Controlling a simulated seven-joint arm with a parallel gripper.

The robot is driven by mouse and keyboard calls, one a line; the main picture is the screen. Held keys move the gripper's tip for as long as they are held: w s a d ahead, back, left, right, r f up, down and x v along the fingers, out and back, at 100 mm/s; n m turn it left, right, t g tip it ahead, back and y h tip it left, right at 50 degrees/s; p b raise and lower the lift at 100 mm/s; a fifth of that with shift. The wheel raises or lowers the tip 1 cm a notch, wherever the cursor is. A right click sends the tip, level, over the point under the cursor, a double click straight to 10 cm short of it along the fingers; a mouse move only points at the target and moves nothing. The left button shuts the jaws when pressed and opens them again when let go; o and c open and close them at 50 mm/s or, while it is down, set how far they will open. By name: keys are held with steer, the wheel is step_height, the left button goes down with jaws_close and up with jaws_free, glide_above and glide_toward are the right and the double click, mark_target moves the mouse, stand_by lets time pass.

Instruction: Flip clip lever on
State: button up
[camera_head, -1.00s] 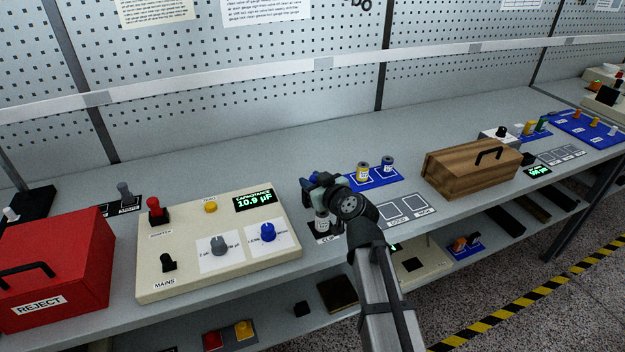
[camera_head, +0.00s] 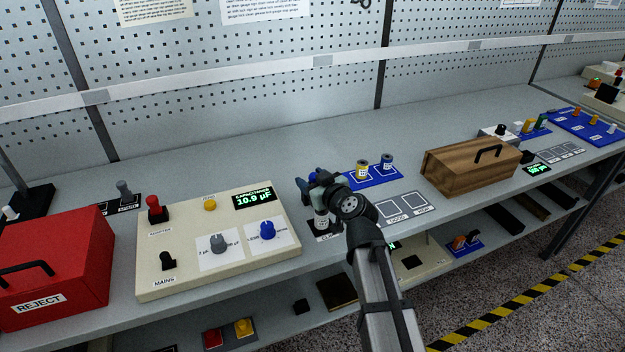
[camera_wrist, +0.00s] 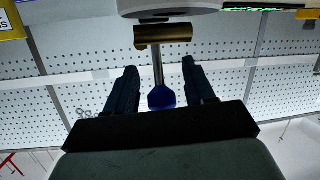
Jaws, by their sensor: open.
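The clip lever shows in the wrist view as a metal rod with a blue tip (camera_wrist: 161,97), rising from a brassy crosspiece (camera_wrist: 163,36). My gripper (camera_wrist: 160,72) is open, with its dark fingers on either side of the rod and a gap visible on each side. In the head view my gripper (camera_head: 312,184) is over the clip station, where a pale upright body (camera_head: 321,220) stands on a dark base (camera_head: 322,236). My gripper and wrist hide much of the clip there.
The cream capacitance panel (camera_head: 190,285), reading 10.9 µF, stands left of the clip. A blue mat (camera_head: 378,180) with two spools lies behind right. Grey marked plates (camera_head: 405,208) lie to the right, before a wooden box (camera_head: 455,170). A red reject box (camera_head: 60,270) is far left.

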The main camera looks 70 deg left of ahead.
steer(key=v, duration=1.3)
steer(key=shift+d, duration=0.4)
steer(key=shift+w, duration=0.1)
